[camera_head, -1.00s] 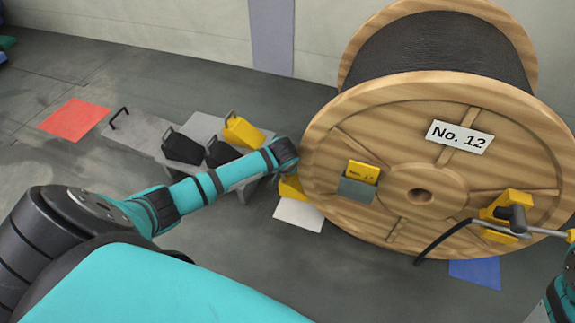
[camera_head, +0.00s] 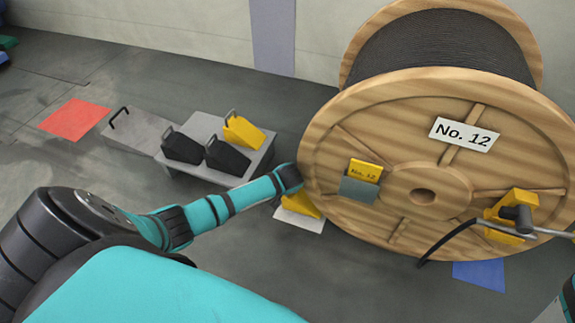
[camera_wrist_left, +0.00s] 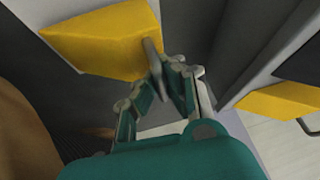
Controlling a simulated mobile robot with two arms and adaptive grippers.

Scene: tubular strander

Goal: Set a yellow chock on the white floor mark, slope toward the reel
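A yellow chock (camera_head: 301,204) is over the white floor mark (camera_head: 299,223), just left of the big wooden reel (camera_head: 400,130). Its low end points right, toward the reel. I cannot tell if it rests on the mark or hangs slightly above it. In the left wrist view the chock (camera_wrist_left: 105,40) shows with its grey handle between the fingers of my left gripper (camera_wrist_left: 165,72), which look closed on it. In the head view my left wrist hides that gripper. My right gripper is out of view; only a bit of arm shows at the right edge.
A low grey stand (camera_head: 240,170) at the left holds another yellow chock (camera_head: 242,131) and two black chocks (camera_head: 226,156). Red (camera_head: 73,118) and blue (camera_head: 479,274) floor marks lie apart. A yellow bracket (camera_head: 517,215) with black cable is on the reel's face.

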